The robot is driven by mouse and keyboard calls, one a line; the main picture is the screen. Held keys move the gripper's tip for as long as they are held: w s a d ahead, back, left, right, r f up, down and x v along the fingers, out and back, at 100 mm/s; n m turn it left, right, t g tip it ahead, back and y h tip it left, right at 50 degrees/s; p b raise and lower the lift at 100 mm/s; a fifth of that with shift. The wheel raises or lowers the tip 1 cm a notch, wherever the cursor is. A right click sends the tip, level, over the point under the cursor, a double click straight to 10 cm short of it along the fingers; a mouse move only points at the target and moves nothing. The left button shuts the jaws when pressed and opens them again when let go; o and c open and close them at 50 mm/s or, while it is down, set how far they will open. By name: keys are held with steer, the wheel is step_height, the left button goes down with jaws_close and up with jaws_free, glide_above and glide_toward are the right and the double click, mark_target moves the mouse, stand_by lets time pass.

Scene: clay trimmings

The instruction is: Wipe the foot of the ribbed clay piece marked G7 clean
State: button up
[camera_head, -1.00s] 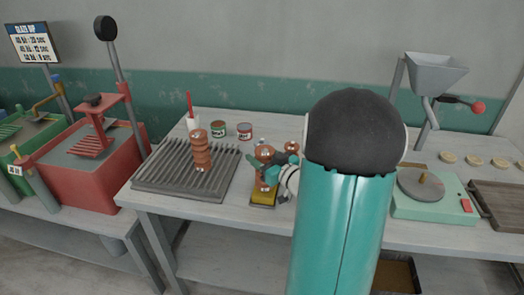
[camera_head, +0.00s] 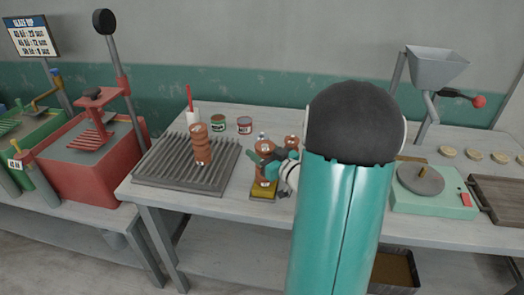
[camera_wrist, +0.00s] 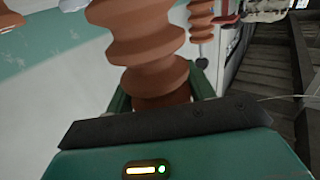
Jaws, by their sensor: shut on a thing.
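My gripper (camera_head: 268,166) is shut on a ribbed brown clay piece (camera_wrist: 150,45), with its green fingers on either side. In the head view this piece (camera_head: 264,148) is upright, its lower end at the yellow sponge (camera_head: 262,196); I cannot tell whether the two touch. A second ribbed piece (camera_head: 291,142) stands just behind to the right, partly hidden by my arm. A third ribbed piece (camera_head: 202,146) stands on the slatted grey rack (camera_head: 160,182). The pale marks on the pieces are too small to read, so I cannot tell which is G7.
A green wheel unit (camera_head: 445,204) and a brown tray (camera_head: 503,200) are at the right. A red press (camera_head: 90,165) is at the left. My arm hides the table's middle.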

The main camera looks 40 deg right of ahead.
steer(key=shift+f, duration=0.45)
stand_by(0.6)
steer(key=shift+d, duration=0.1)
steer(key=w+d, duration=0.5)
steer(key=d, duration=0.1)
stand_by(1.2)
steer(key=shift+s, duration=0.1)
steer(key=shift+s+a, duration=0.8)
steer(key=shift+a, duration=0.25)
steer(key=shift+s+a, duration=0.8)
steer(key=shift+a, duration=0.2)
steer(key=shift+s+a, duration=0.8)
steer(key=shift+a, duration=0.25)
stand_by(2.0)
